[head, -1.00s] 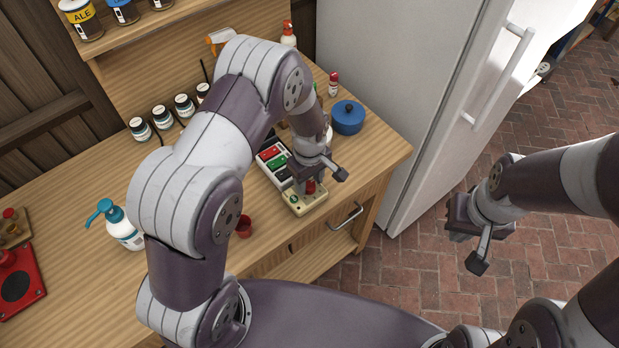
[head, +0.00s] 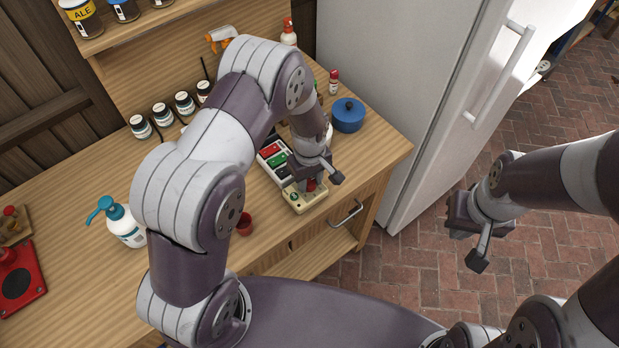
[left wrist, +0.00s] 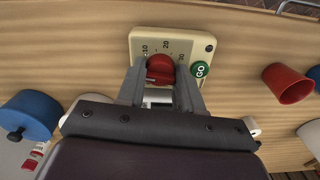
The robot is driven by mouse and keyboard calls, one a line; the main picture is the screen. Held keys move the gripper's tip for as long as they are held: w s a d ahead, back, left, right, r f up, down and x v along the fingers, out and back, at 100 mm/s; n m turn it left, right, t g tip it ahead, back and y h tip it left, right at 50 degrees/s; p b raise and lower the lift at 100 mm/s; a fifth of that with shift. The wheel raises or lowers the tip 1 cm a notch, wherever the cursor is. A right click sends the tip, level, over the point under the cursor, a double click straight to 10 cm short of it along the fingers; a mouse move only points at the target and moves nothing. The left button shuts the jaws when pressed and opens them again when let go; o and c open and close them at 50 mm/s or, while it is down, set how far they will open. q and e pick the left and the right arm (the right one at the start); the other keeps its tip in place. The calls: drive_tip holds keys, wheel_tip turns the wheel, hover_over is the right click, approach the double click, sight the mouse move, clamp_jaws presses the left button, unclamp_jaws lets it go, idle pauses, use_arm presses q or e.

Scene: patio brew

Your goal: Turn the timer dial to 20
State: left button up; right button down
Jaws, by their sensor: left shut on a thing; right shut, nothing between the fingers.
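The timer (head: 312,200) is a cream box on the wooden counter near its front edge. In the left wrist view the timer face (left wrist: 200,45) shows the marks 10, 20 and 30 around a red dial (left wrist: 160,68) and a green GO button (left wrist: 200,69). My left gripper (left wrist: 161,82) is shut on the red dial, one finger on each side. The fingers hide part of the dial, and I cannot tell exactly which mark it points to. In the head view my left gripper (head: 312,184) is over the timer. My right gripper (head: 470,232) is shut and empty over the brick floor.
A tray with red and green blocks (head: 272,153) sits just behind the timer. A blue pot (head: 348,115) stands at the back right, a red cup (head: 244,224) at the left, and a pump bottle (head: 123,222) further left. A white fridge (head: 400,90) stands right of the counter.

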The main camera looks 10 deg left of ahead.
use_arm(q)
drive_tip(key=m, duration=0.9)
drive_tip(key=shift+m, duration=0.4)
drive_tip(key=m, duration=0.8)
drive_tip(key=shift+m+b, duration=0.3)
drive_tip(key=o, duration=0.8)
drive_tip(key=shift+c, duration=0.2)
drive_tip(key=shift+r, duration=0.15)
